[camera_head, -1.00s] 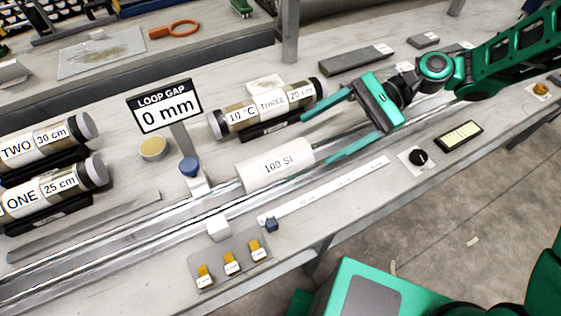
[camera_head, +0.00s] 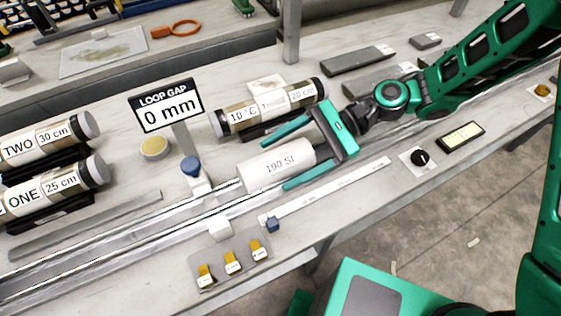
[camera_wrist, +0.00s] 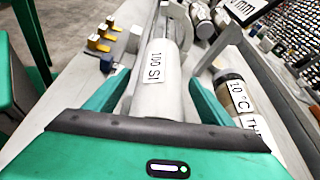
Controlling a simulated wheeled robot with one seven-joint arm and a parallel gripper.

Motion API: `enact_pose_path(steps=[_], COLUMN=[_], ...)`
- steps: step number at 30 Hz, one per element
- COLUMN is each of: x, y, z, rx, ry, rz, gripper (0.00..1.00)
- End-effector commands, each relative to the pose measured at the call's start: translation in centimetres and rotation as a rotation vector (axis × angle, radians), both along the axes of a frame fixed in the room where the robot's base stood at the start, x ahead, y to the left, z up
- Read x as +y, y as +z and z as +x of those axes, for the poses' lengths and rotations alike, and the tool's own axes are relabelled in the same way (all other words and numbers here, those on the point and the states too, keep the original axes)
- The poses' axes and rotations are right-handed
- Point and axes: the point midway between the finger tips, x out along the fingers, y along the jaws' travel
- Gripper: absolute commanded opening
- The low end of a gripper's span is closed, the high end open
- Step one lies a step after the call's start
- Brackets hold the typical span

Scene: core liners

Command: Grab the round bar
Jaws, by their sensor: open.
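The round bar (camera_head: 277,165) is a pale grey-white cylinder labelled "100 SI". It lies along the metal rail on the bench, and it also shows in the wrist view (camera_wrist: 158,95). My gripper (camera_head: 272,162) is open, its two green fingers reaching along opposite sides of the bar. In the wrist view my gripper (camera_wrist: 152,90) has one finger to the left of the bar and one to the right. Gaps show between the fingers and the bar. The bar's end nearest my palm is partly hidden in the wrist view.
A core tube labelled THREE (camera_head: 268,108) lies close behind the bar. The LOOP GAP sign (camera_head: 166,106) and a blue-knobbed clamp (camera_head: 191,167) stand to the left. Several yellow switches (camera_head: 232,262), a ruler strip (camera_head: 335,193) and a black knob (camera_head: 419,157) lie in front.

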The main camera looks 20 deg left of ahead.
Motion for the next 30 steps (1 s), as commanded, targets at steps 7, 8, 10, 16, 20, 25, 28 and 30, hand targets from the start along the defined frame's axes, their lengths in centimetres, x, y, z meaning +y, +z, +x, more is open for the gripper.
enact_pose_path(steps=[7, 8, 10, 16, 20, 25, 28, 30], x=[0.1, 0.1, 0.1, 0.1, 0.1, 0.1, 0.1, 0.1], y=[-0.1, -0.1, -0.1, 0.0, 0.0, 0.7, 2.0, 3.3], z=[-0.1, -0.1, -0.1, -0.1, -0.1, -0.1, 0.0, -0.1], rx=[-0.001, -0.001, -0.001, 0.000, 0.000, -0.002, -0.003, -0.003], ry=[-0.001, -0.001, -0.001, 0.000, 0.000, 0.001, 0.000, -0.001], rz=[0.000, 0.000, 0.000, 0.002, 0.002, 0.004, 0.004, 0.005], gripper=[0.75, 0.71, 0.54, 0.15, 0.15, 0.15, 0.15, 0.15])
